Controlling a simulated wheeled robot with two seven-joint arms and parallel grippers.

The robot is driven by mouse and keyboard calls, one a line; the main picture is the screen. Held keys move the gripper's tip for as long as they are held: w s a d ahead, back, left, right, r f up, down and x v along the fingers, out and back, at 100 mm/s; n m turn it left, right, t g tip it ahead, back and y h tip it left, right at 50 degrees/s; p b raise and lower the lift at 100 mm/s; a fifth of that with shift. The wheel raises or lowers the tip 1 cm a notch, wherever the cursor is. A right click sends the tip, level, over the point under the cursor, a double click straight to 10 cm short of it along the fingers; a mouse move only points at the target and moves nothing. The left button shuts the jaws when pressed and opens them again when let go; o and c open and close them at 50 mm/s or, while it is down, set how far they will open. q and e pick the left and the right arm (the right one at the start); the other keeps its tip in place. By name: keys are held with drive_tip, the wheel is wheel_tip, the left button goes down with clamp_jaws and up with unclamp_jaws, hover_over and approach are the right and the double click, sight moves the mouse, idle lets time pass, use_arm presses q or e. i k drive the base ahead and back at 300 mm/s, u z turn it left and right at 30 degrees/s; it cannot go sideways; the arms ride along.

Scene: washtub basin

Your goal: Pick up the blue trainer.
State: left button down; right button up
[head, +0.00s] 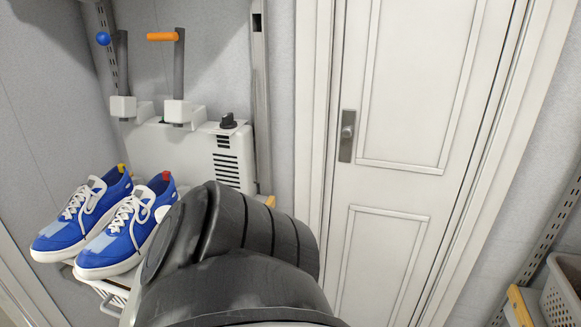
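A pair of blue trainers with white laces and white soles stands side by side at the left of the head view. The left trainer (72,226) has a yellow heel tab. The right trainer (122,238) has a red heel tab, and its right side is close to, and partly behind, a black part of my arm. That dark arm part fills the bottom middle of the view. No fingertips show, so neither gripper is in view.
The trainers rest on a white wire rack (108,297), mostly hidden. Behind them stands a white appliance (190,146) with a knob, vents and two upright posts. A white door (410,130) is at centre right. A grey basket (563,292) sits at the lower right edge.

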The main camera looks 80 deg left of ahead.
sight(117, 249)
drive_tip(key=z, duration=0.25)
drive_tip(key=k, duration=2.1)
drive_tip(key=u, duration=0.95)
